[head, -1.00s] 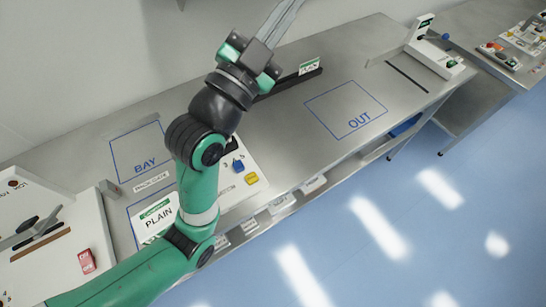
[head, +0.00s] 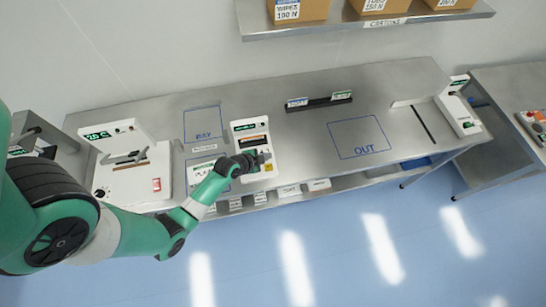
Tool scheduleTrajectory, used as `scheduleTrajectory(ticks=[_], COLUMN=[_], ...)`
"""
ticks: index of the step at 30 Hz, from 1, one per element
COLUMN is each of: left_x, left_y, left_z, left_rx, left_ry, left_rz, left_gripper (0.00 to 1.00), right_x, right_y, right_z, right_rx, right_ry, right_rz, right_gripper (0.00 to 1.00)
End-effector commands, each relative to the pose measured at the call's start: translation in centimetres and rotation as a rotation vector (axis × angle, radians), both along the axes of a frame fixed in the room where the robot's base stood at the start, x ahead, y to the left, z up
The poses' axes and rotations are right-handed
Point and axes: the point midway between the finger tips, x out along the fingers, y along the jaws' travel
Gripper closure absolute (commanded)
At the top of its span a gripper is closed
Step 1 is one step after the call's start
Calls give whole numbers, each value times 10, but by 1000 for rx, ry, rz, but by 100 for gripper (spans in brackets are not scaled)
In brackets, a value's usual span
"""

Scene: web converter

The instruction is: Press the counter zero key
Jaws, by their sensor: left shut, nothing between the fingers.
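The counter (head: 238,140) is a white unit with a green display (head: 246,126) at its top, standing mid-bench in the head view. My left gripper (head: 265,157) is shut and empty over the lower part of its front panel. A small yellow key (head: 269,168) shows just below the fingertips. The gripper and wrist hide part of the panel, so any key under them, including the zero key, cannot be made out. I cannot tell whether the fingertips touch the panel. My right gripper is not in view.
A sealer-like white machine (head: 125,182) with a red switch stands at the left. Blue outlines mark BAY (head: 204,124) and OUT (head: 359,138) areas on the steel bench. A dark rack (head: 320,103) stands behind. A carton shelf (head: 365,24) hangs above. The OUT area is clear.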

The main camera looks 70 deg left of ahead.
Motion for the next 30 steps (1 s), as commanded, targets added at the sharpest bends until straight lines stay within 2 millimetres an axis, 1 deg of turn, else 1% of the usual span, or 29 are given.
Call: scheduleTrajectory(ticks=[1, 2, 12, 16, 20, 30], left_x=[-4, -4, -3, -3, -3, -3], left_y=[3, 4, 6, 6, 6, 6], left_z=[7, 8, 6, 2, -10, -60], left_rx=[-2, -2, 0, 0, 0, 1], left_ry=[2, 2, -1, -1, -1, -1], left_rz=[11, 15, 17, 17, 17, 16], left_gripper=[100, 100, 100, 100, 100, 100], right_x=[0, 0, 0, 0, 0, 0], right_y=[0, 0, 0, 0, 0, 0], right_z=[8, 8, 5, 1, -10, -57], right_rx=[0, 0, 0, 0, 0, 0], right_ry=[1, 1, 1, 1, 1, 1], right_rz=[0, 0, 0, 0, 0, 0], right_gripper=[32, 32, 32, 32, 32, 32])
